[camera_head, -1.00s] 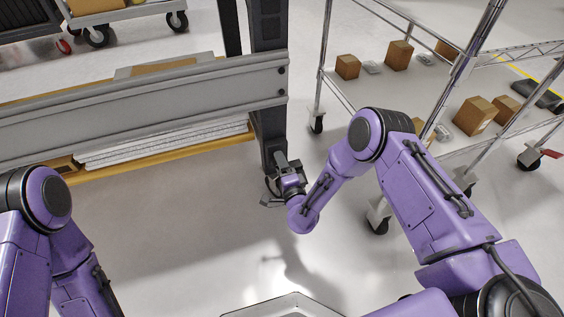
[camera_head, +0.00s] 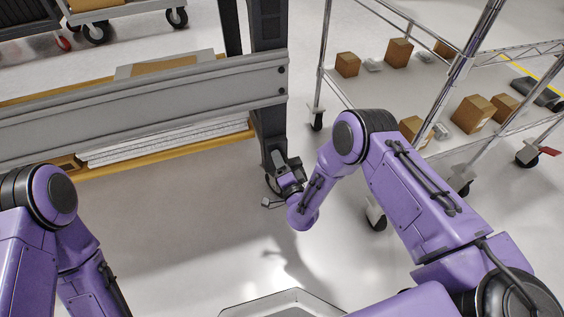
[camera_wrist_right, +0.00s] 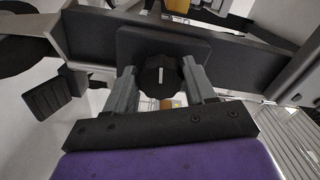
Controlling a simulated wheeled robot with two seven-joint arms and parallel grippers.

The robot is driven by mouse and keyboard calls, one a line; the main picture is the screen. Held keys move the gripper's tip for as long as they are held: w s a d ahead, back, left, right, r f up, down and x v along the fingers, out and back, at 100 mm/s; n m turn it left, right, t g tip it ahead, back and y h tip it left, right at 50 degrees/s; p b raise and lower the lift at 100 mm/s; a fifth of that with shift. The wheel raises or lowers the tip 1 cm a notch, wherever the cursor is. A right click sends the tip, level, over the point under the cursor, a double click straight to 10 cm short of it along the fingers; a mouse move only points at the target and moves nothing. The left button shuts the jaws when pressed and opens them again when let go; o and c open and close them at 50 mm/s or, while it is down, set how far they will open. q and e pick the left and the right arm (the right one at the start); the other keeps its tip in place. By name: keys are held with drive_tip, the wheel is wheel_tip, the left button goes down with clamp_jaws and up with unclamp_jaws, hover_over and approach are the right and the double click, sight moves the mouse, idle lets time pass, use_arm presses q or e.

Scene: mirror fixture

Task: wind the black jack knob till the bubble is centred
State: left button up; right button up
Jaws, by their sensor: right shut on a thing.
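The black jack knob (camera_wrist_right: 154,84) shows in the right wrist view, with a white mark line on its face, in front of a dark plate (camera_wrist_right: 165,45). My right gripper (camera_wrist_right: 160,72) is shut on it, one grey finger on each side. In the head view my right gripper (camera_head: 279,183) is at the foot of the dark post; the knob cannot be made out there. No bubble can be made out in either view. My left arm shows at the lower left of the head view; its gripper is out of the picture.
A grey beam (camera_head: 150,108) runs left from the dark post (camera_head: 270,90). White panels (camera_head: 165,147) lie on a yellow-edged shelf behind it. A wire cart (camera_head: 345,92) with several cardboard boxes stands right, close to my right arm. The floor (camera_head: 180,220) below the beam is clear.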

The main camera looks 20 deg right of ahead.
drive_tip(key=shift+s+a, duration=0.1)
drive_tip(key=shift+a, duration=0.1)
drive_tip(key=o, duration=0.9)
drive_tip(key=shift+f, duration=0.1)
drive_tip(key=shift+o, duration=0.5)
drive_tip(key=shift+d, duration=0.1)
drive_tip(key=s+p, duration=0.3)
drive_tip(key=s, duration=0.7)
drive_tip(key=shift+s+d+p, duration=0.15)
drive_tip(key=shift+s+p, duration=0.1)
drive_tip(key=shift+p, duration=0.05)
